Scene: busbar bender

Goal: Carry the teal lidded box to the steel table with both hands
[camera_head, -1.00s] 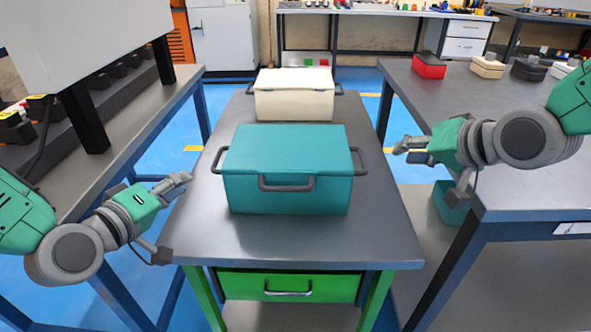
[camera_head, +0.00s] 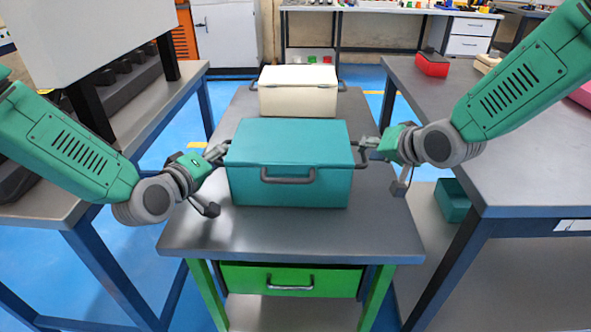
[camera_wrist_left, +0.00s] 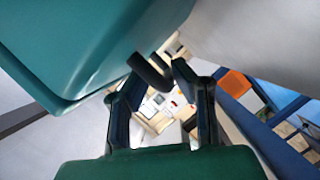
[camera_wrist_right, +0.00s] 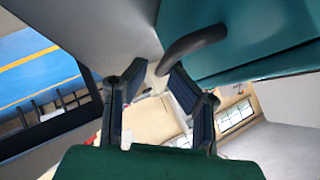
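The teal lidded box (camera_head: 290,180) stands on a grey-topped workbench (camera_head: 285,240) with its lid shut and dark handles on its sides and front. My left gripper (camera_head: 217,154) is at the box's left side handle. In the left wrist view, that handle (camera_wrist_left: 150,72) reaches between the open fingers (camera_wrist_left: 157,80). My right gripper (camera_head: 366,144) is at the right side handle. In the right wrist view, that handle (camera_wrist_right: 190,43) reaches between the open fingers (camera_wrist_right: 158,80). Neither gripper is visibly clamped.
A white lidded box (camera_head: 298,92) stands behind the teal box. A long grey table (camera_head: 500,130) is at right, with a red box (camera_head: 432,65) on it. Another table (camera_head: 60,200) at left carries a large grey panel. A green drawer (camera_head: 290,281) sits below the bench top.

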